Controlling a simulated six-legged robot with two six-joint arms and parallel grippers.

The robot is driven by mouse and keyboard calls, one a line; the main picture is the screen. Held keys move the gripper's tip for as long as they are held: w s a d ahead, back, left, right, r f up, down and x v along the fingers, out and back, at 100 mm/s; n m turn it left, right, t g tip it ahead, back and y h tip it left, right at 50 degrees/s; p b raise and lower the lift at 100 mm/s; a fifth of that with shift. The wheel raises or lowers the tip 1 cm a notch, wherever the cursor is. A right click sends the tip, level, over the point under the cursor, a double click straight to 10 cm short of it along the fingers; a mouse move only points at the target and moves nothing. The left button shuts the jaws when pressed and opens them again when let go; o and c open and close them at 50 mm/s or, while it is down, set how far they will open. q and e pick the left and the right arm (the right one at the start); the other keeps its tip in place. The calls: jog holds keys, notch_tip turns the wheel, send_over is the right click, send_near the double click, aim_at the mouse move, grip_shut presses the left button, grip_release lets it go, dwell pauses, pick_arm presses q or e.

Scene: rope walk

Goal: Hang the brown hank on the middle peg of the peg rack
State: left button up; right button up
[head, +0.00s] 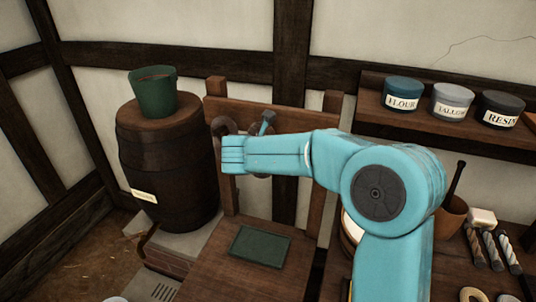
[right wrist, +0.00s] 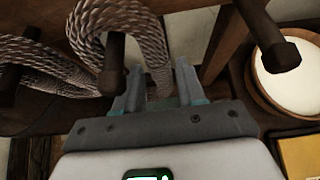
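The peg rack (head: 292,119) stands against the wall behind my right arm. In the right wrist view, a grey-brown rope hank (right wrist: 88,25) loops around the dark middle peg (right wrist: 112,68), with the peg showing inside the loop. My right gripper (right wrist: 160,75) has one strand of this hank snugly between its fingers, close to the peg. In the head view my right forearm covers most of this gripper and the hank. A second hank (right wrist: 30,55) is at the left peg (right wrist: 8,86); it also shows in the head view (head: 221,125). My left gripper is not in view.
The right peg (right wrist: 268,38) is bare. A barrel (head: 165,165) with a green pot (head: 153,92) stands left of the rack. A shelf (head: 420,122) with labelled jars is on the right.

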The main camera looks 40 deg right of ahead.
jog(key=shift+o, duration=0.7)
jog(key=b+v, duration=0.1)
jog(key=v, duration=1.5)
jog(key=a+f+m+g+y, duration=0.2)
jog(key=a+f+y, duration=0.3)
jog(key=f, duration=0.9)
jog(key=a+f+m+g+y, duration=0.1)
jog(key=a+f+m+y, duration=0.15)
jog(key=a+f, duration=0.8)
jog(key=s+a+f+m+g+y, duration=0.1)
jog(key=s+a+f+m+y, duration=0.1)
jog(key=s+f+m, duration=0.6)
jog(key=s+a+f+m+y, duration=0.3)
jog(key=s+f+m, duration=0.6)
jog(key=f+m, duration=0.4)
notch_tip(320, 180, down, 4)
jog(key=shift+a+r+g+y, duration=0.1)
jog(key=shift+a+g+y, duration=0.3)
jog(key=shift+y, duration=0.25)
